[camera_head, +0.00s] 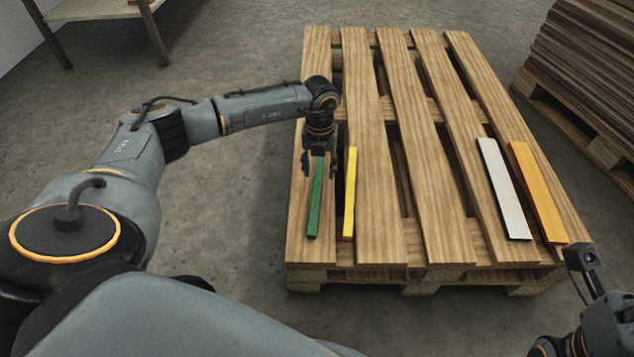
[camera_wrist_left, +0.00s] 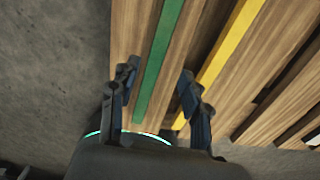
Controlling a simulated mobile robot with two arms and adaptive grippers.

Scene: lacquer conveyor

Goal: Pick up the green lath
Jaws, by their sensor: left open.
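The green lath (camera_head: 315,200) lies on the left board of the wooden pallet (camera_head: 375,200), its length running from near to far. My left gripper (camera_head: 319,168) is over the far end of the lath, fingers pointing down. In the left wrist view, its open fingers (camera_wrist_left: 160,75) stand on either side of the green lath (camera_wrist_left: 158,65), with nothing held between them. The right finger is close to the yellow lath (camera_wrist_left: 228,50). I cannot tell the exact height of the fingertips above the board. My right gripper's fingers are not seen.
The yellow lath (camera_head: 349,195) lies just right of the green one. A white lath (camera_head: 504,188) and an orange lath (camera_head: 538,190) lie on the pallet's right side. A stack of dark boards (camera_head: 585,65) stands at the far right. Part of my right arm shows at the lower right.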

